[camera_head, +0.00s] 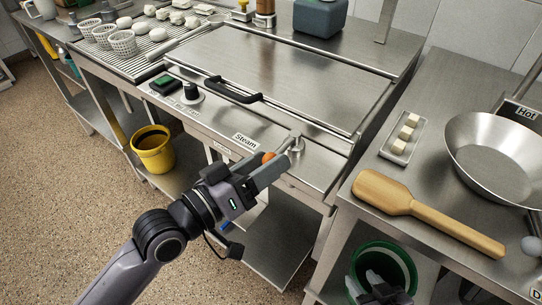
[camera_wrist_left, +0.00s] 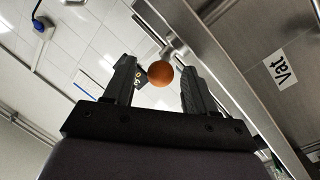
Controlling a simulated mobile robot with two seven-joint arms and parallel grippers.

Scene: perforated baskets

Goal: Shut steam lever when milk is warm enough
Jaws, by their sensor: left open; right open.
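The steam lever shows as an orange ball knob (camera_head: 268,157) by the metal fitting at the front right of the steel machine, right of the "Steam" label (camera_head: 245,141). My left gripper (camera_head: 274,167) is open at the knob and partly hides the lever. In the left wrist view the orange knob (camera_wrist_left: 160,73) appears between the two open fingers (camera_wrist_left: 156,85), with the metal fitting behind it. I cannot tell whether a finger touches it. My right gripper (camera_head: 364,284) is open at the bottom edge, over the green bucket. No milk is clearly visible.
The machine has a black handle (camera_head: 233,91) on its flat lid and a black dial (camera_head: 191,92). A yellow bucket (camera_head: 153,153) is below left.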

